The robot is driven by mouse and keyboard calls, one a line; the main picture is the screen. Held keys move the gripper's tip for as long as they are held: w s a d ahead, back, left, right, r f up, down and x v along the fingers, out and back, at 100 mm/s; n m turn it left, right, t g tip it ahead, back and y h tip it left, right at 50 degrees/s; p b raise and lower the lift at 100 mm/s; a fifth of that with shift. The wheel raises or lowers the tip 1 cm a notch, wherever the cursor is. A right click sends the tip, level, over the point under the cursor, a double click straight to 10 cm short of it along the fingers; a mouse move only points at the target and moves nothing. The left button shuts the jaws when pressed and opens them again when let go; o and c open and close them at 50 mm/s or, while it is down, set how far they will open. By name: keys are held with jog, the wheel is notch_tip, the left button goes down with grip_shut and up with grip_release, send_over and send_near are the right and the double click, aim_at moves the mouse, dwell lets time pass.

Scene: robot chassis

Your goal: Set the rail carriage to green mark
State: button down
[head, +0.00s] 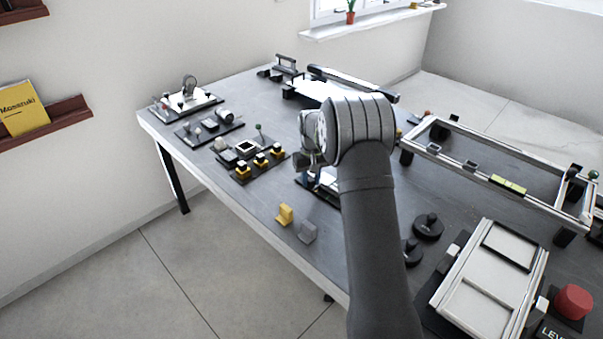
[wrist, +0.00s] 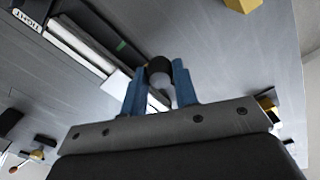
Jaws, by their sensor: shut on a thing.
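My gripper (wrist: 159,68) has two blue fingers, shut on the dark rounded knob of the rail carriage (wrist: 158,65). The carriage body below the knob is mostly hidden by the fingers and the gripper's mount. The rail (wrist: 78,42) runs from the upper left towards the fingers in the wrist view, with dark and white strips. A small green mark (wrist: 120,45) shows on its dark edge strip, to the left of the knob and apart from it. In the head view my gripper (head: 311,178) is low over the table, and my arm hides most of the rail.
In the head view a yellow block (head: 285,214) and a grey block (head: 307,232) lie near the table's front edge. Black round knobs (head: 428,228) and a white panel (head: 490,280) stand to the right. A framed rail (head: 500,165) is behind. Small fixtures (head: 245,150) stand left.

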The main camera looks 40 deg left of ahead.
jog(key=d, duration=0.4)
jog(key=shift+d, duration=0.15)
jog(key=c, duration=1.1)
grip_release()
notch_tip(320, 180, up, 17)
jog(key=shift+r, duration=0.2)
